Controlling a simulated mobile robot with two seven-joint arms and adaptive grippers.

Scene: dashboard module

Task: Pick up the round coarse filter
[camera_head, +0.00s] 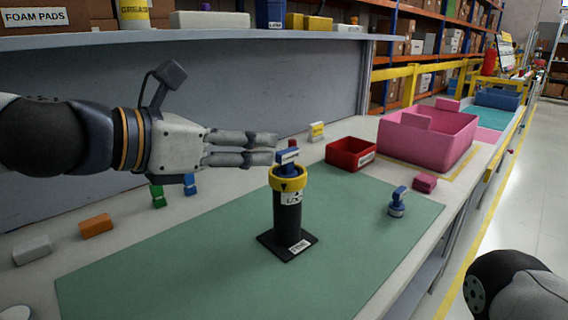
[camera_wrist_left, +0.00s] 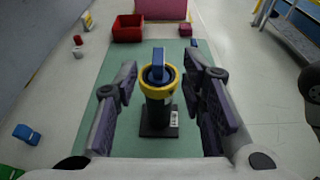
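A black cylindrical housing (camera_head: 288,218) with a yellow collar (camera_head: 288,183) stands upright on a square black base on the green mat. A blue-handled insert (camera_head: 288,158) sits in its top; it also shows in the left wrist view (camera_wrist_left: 158,66). A second blue-handled round piece (camera_head: 397,205) with a grey body stands on the mat to the right. I cannot tell which of the two is the coarse filter. My left gripper (camera_head: 275,146) is open and level, its fingertips close by the insert's handle. In the left wrist view its fingers (camera_wrist_left: 160,72) flank the housing, with nothing between them gripped.
A red bin (camera_head: 352,154) and a large pink bin (camera_head: 428,138) stand behind the mat. A small pink block (camera_head: 424,183) lies at the right. Orange (camera_head: 96,226), grey, green and blue pieces lie at the left. The mat's front is clear.

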